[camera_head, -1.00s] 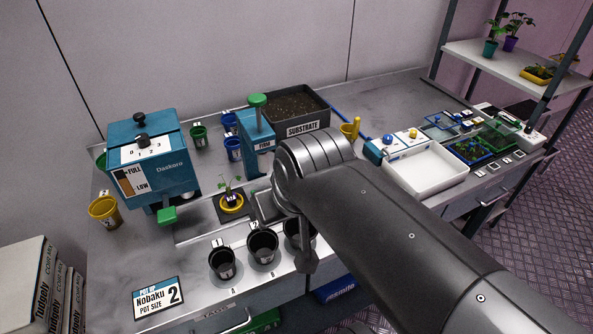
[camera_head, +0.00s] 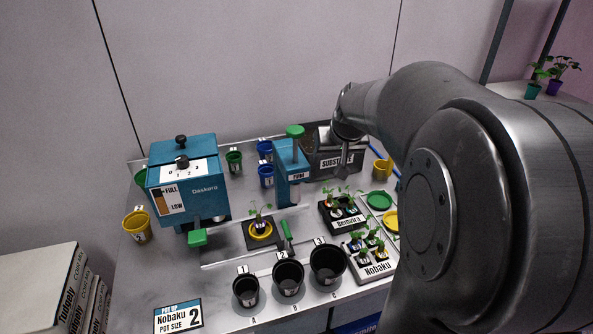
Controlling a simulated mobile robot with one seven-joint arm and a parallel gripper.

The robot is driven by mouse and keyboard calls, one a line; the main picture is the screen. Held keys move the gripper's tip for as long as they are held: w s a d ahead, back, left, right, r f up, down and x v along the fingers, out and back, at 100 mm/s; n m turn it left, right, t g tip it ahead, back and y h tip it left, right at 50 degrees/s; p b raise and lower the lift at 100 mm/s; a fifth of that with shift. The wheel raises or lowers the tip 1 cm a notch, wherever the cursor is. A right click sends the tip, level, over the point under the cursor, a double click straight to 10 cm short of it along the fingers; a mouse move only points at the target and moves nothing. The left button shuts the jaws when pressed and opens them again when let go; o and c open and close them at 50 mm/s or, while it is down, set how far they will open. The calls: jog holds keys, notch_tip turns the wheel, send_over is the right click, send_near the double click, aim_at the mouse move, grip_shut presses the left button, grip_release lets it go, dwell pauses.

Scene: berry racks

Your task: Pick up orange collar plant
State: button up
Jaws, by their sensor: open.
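A small seedling in a yellow ring-shaped collar (camera_head: 260,231) stands on a dark square pad on the bench. Several seedlings with small coloured collars stand in the tray labelled Nobaku (camera_head: 375,270). Another group stands in the tray labelled Bemitra (camera_head: 345,222). At this size I cannot tell which plant has an orange collar. My gripper (camera_head: 342,172) is open and points down above the back of the bench, in front of the substrate box (camera_head: 325,160). It looks empty and apart from the plants. My arm fills the right side and hides the bench there.
Three black pots (camera_head: 288,277) marked 1, 2 and 3 stand along the front edge. A blue dispenser (camera_head: 183,180) is at the left and a blue press (camera_head: 291,170) at the back. Green (camera_head: 379,200) and yellow discs lie right of Bemitra. A yellow cup (camera_head: 137,225) is far left.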

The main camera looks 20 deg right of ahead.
jog(key=w+d+f+n+g, duration=0.3)
jog(key=w+f+n+g, duration=0.2)
jog(key=f+n+g, duration=0.15)
send_over(330, 196)
jog(key=shift+m, duration=0.25)
jog(key=f, duration=0.6)
jog(key=shift+w+d, duration=0.15)
jog(key=shift+w, duration=0.2)
jog(key=shift+s+f, duration=0.15)
jog(key=shift+f, duration=1.25)
jog(key=shift+s+f, duration=0.1)
jog(key=shift+f, duration=1.3)
jog(key=c, duration=1)
